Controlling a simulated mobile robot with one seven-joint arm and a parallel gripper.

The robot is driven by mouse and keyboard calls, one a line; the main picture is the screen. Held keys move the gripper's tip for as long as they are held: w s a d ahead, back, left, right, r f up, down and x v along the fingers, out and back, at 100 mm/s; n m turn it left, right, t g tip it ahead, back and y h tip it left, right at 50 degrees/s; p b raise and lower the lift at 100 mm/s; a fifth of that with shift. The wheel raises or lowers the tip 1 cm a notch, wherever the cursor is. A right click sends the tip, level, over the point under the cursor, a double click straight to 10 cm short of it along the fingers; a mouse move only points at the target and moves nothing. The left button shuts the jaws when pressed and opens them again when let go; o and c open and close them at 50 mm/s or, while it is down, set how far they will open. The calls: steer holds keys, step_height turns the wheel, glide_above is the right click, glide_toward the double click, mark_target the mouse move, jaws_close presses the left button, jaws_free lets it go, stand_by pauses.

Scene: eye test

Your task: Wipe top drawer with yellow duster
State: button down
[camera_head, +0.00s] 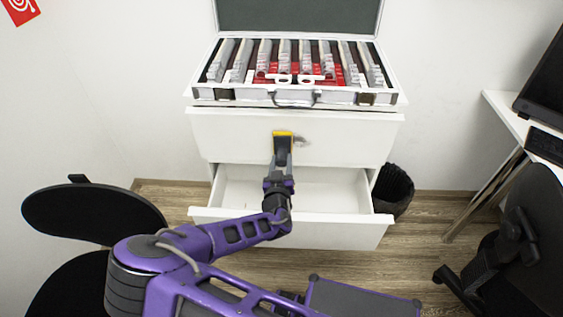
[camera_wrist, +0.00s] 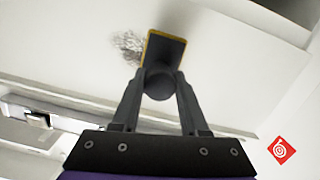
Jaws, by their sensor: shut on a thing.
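The yellow duster (camera_head: 283,134) has a yellow edge and a dark body with a round dark knob. My gripper (camera_head: 282,162) is shut on it and holds it at the front of the top drawer (camera_head: 235,138), which is closed. In the wrist view the fingers of my gripper (camera_wrist: 159,88) close on the knob of the duster (camera_wrist: 166,50). A grey smudge (camera_wrist: 128,45) shows on the white drawer front (camera_wrist: 75,45) just beside the duster. In the head view the smudge (camera_head: 300,141) lies right of the duster. I cannot tell whether the duster touches the drawer front.
The lower drawer (camera_head: 350,218) is pulled open beneath my gripper and looks empty. An open case (camera_head: 230,94) with several rows of lenses stands on the cabinet. A black bin (camera_head: 394,190) is right of it. Black chairs stand left (camera_head: 95,212) and right (camera_head: 515,235).

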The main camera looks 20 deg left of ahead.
steer(key=shift+b+x, duration=0.35)
steer(key=shift+x, duration=0.6)
stand_by(0.3)
steer(key=shift+d+r, duration=0.1)
steer(key=shift+w+d, duration=0.75)
steer(key=shift+d, duration=2.1)
steer(key=shift+s+a+r+b, duration=0.1)
steer(key=shift+s+a+b, duration=0.15)
steer(key=shift+a, duration=0.8)
steer(key=shift+s+a+b, duration=0.15)
steer(key=shift+s+a, duration=0.1)
steer(key=shift+a, duration=0.75)
steer(key=shift+s+a+b, duration=0.2)
steer(key=shift+a, duration=0.85)
steer(key=shift+s+d+r, duration=0.1)
